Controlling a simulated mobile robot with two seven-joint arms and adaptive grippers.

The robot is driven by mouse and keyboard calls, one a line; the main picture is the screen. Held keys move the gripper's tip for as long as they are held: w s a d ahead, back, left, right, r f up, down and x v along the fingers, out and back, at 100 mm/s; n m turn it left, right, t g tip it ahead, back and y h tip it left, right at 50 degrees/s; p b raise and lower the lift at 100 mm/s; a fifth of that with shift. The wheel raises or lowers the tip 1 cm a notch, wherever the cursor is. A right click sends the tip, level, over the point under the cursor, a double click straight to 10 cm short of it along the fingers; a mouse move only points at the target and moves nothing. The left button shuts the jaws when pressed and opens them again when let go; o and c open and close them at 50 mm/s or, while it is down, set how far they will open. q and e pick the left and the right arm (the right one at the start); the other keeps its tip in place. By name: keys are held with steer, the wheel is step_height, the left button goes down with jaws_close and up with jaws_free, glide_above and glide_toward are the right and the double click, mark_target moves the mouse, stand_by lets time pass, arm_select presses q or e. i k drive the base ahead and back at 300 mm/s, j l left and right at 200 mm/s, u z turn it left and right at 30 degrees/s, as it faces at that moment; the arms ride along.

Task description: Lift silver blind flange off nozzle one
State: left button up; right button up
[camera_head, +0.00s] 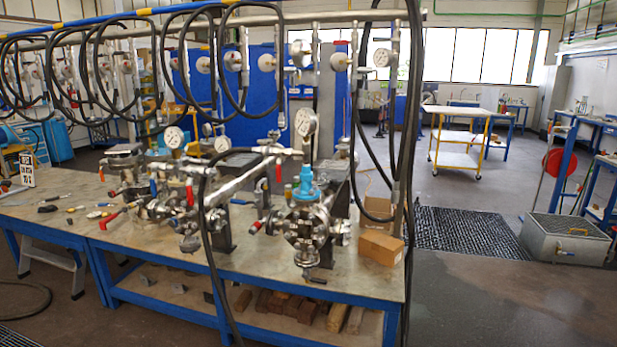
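A silver flanged vessel (305,225) stands on the right part of the workbench, with a teal fitting (306,183) and a pressure gauge (305,122) above it. Round silver flanges face out on its sides and front. A second cluster of silver flanged pipework (160,205) stands to its left on the same bench, with red and blue valve handles. I cannot tell which nozzle is number one or which flange is its blind flange; no label is legible. Neither of my grippers shows in the head view.
The workbench (350,285) has a blue frame and a lower shelf with blocks. Black hoses hang in front of it. Cardboard boxes (380,247) sit at its right end; small loose parts lie at its left. Open floor and a dark grating (470,232) are to the right.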

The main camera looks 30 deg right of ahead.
mark_target(315, 168)
steer(key=i+z, duration=0.35)
steer(key=i, duration=1)
